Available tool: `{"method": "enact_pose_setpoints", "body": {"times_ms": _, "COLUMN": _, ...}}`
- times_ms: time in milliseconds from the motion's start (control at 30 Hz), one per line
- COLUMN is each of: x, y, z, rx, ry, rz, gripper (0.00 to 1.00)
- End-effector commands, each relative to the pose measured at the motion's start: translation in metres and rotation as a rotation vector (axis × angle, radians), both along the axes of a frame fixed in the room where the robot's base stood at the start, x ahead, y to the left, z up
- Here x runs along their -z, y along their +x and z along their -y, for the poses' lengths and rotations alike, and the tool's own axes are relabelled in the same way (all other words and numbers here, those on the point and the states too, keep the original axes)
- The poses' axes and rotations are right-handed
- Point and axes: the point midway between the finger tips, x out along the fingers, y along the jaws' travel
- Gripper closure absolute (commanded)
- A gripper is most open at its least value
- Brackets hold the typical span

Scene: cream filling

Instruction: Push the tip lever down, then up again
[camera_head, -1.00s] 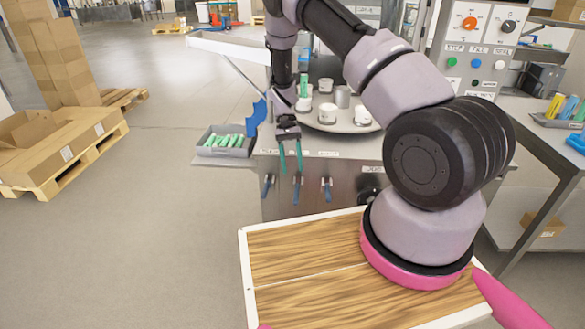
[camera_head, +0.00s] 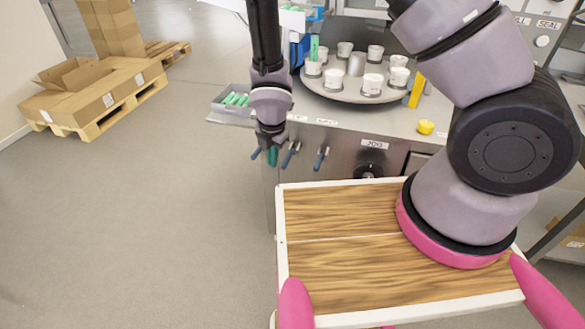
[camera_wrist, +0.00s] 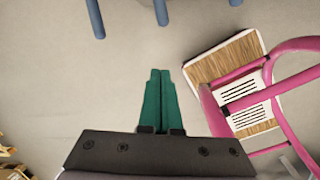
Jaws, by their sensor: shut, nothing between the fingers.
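Several levers with blue handles hang on the front of the steel machine: a left one (camera_head: 256,153), a middle one (camera_head: 291,154) and a right one (camera_head: 321,158). The small labels above them are too small to read, so I cannot tell which is the tip lever. My gripper (camera_head: 272,160) is shut and empty, its green fingers between the left and middle levers in the head view. In the wrist view the gripper (camera_wrist: 160,72) points at the middle blue handle (camera_wrist: 160,12), with a gap between. The handles' upper ends are cut off there.
A round plate (camera_head: 320,85) with several white cups stands on the machine. A grey bin (camera_head: 222,107) of green tubes is at its left side. A yellow button (camera_head: 426,127) and a black JOG knob (camera_head: 371,170) are to the right.

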Motion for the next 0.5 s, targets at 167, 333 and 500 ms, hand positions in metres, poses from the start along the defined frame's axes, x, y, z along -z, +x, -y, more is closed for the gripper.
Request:
{"method": "enact_pose_setpoints", "body": {"times_ms": 167, "x": 0.013, "y": -0.003, "z": -0.004, "rx": -0.038, "ry": 0.005, "rz": -0.004, "gripper": 1.00}}
{"method": "enact_pose_setpoints", "body": {"times_ms": 333, "x": 0.043, "y": 0.003, "z": -0.004, "rx": -0.033, "ry": 0.003, "rz": -0.003, "gripper": 1.00}}
{"method": "enact_pose_setpoints", "body": {"times_ms": 500, "x": 0.078, "y": 0.009, "z": -0.005, "rx": -0.032, "ry": 0.003, "rz": -0.003, "gripper": 1.00}}
